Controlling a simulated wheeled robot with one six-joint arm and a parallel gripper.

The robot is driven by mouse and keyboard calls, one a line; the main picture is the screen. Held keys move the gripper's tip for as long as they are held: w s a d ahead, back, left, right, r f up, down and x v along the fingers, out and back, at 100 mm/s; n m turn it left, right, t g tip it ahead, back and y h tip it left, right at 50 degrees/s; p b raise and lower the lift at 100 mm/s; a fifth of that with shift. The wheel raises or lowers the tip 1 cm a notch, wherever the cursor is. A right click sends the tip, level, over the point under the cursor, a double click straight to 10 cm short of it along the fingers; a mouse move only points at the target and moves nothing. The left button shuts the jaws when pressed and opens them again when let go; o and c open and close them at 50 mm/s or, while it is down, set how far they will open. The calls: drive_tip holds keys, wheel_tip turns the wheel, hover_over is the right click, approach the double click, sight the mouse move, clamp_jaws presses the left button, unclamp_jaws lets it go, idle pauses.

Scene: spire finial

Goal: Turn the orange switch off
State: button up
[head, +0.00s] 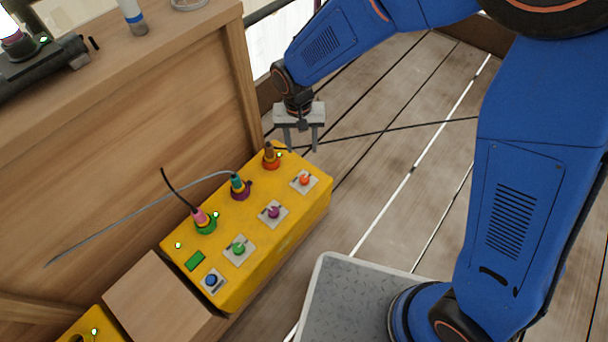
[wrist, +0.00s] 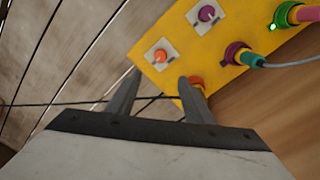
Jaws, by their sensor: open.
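The orange switch (head: 304,180) sits on a pale square plate on top of the yellow box, at its far right end. It also shows in the wrist view (wrist: 160,56), just beyond my fingertips and between them. My gripper (head: 301,150) is open and empty above the far end of the box, apart from the switch. Its two fingers show in the wrist view (wrist: 163,80), with the right one close to the orange connector (wrist: 196,82). The way the switch lever points is too small to tell.
The box also bears a purple switch (head: 273,212), a green switch (head: 238,248) and a blue button (head: 211,281). Connectors with cables (head: 239,186) stand along its back edge. A wooden panel rises behind; plank floor lies open to the right.

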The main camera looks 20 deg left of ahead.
sight(304, 178)
drive_tip(key=f, duration=1.7)
drive_tip(key=shift+d+f, duration=0.2)
drive_tip(key=shift+d, duration=0.1)
drive_tip(key=c, duration=1)
